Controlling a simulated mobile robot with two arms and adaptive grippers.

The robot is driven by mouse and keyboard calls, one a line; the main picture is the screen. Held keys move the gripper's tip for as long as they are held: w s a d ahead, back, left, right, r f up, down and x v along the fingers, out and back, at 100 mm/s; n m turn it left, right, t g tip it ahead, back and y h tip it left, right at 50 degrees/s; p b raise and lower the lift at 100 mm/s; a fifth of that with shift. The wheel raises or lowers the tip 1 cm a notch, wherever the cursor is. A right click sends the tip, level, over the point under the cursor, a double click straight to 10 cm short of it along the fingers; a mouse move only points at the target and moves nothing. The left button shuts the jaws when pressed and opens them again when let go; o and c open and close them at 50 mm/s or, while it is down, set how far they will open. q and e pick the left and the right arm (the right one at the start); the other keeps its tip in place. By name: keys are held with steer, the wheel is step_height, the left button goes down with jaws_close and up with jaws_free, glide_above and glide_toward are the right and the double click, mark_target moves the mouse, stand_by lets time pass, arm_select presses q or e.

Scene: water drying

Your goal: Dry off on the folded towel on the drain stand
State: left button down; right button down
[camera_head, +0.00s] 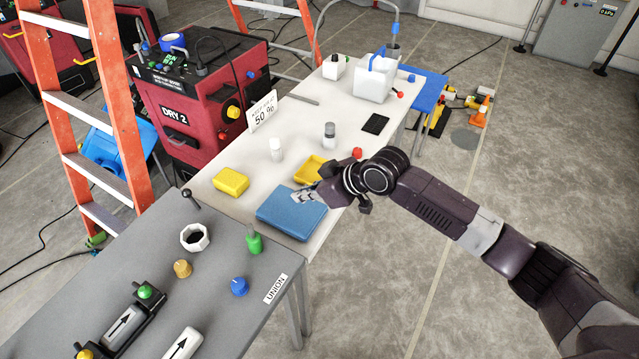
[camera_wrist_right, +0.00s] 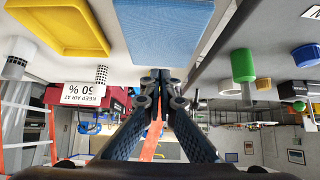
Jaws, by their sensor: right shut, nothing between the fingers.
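The folded blue towel (camera_head: 284,217) lies flat at the near end of the white table, at its right edge. It also shows at the top of the right wrist view (camera_wrist_right: 165,22), which is upside down. My right gripper (camera_head: 300,196) reaches in from the right over the towel's far part and hides some of it. Its fingers (camera_wrist_right: 157,76) are shut with nothing between them. I cannot tell whether the fingertips touch the towel. No separate drain stand is clearly recognisable. My left gripper is not in view.
A yellow tray (camera_head: 304,169) and yellow sponge-like block (camera_head: 231,182) lie close beyond the towel. The grey table (camera_head: 215,285) in front holds green, blue and brass parts. Open floor lies to the right.

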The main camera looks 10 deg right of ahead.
steer(key=b+v, duration=0.1)
steer(key=v, duration=0.5)
steer(key=shift+r, duration=0.5)
